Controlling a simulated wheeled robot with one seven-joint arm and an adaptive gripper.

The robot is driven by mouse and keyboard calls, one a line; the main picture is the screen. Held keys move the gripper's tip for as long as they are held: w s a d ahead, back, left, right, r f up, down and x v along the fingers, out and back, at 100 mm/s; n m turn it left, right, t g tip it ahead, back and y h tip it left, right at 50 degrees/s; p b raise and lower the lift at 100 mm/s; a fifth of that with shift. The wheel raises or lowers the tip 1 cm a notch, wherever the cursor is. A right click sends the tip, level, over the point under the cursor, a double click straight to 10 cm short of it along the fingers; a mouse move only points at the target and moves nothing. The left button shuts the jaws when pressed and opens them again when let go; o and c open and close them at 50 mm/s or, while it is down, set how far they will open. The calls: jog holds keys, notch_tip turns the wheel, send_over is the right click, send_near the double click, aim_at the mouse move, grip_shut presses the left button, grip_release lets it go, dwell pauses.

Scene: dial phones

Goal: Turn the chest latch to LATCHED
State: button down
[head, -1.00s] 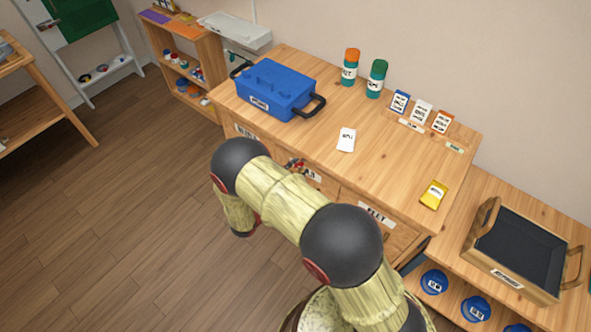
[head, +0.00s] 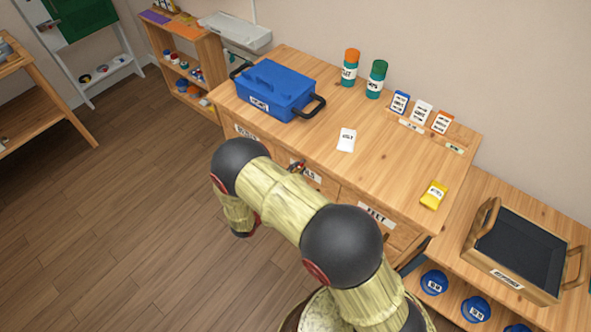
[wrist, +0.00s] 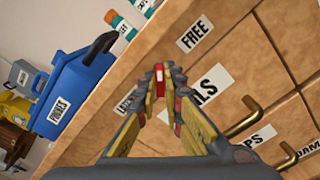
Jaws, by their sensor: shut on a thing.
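The chest (wrist: 225,55) is a wooden drawer unit, which also shows in the head view (head: 400,165). In the wrist view the red latch (wrist: 161,80) sits on its front, partly hidden by my fingers. A FREE label (wrist: 195,35) is above and to the right of it. Another label (wrist: 122,104), mostly covered and starting with "LA", is at its lower left. My gripper (wrist: 161,88) is shut on the latch. The latch's exact angle cannot be told.
Brass drawer handles (wrist: 243,119) stick out near my fingers. On the chest top are a blue toolbox (head: 275,88), a white card (head: 346,139), bottles (head: 376,80) and a yellow packet (head: 433,195). A wooden tray (head: 520,250) stands at the right. The floor at left is clear.

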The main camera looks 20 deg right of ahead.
jog(key=shift+n, duration=0.3)
jog(key=shift+w+a+n+p, duration=0.1)
jog(key=shift+n+p, duration=0.95)
jog(key=shift+n, duration=1.85)
jog(key=shift+w+a+n+p, duration=0.1)
jog(key=shift+n+p, duration=0.95)
jog(key=shift+n, duration=1.85)
jog(key=shift+w+a+n+p, duration=0.1)
jog(key=shift+n+p, duration=0.95)
jog(key=shift+n, duration=1.85)
jog(key=c, duration=1.9)
grip_release()
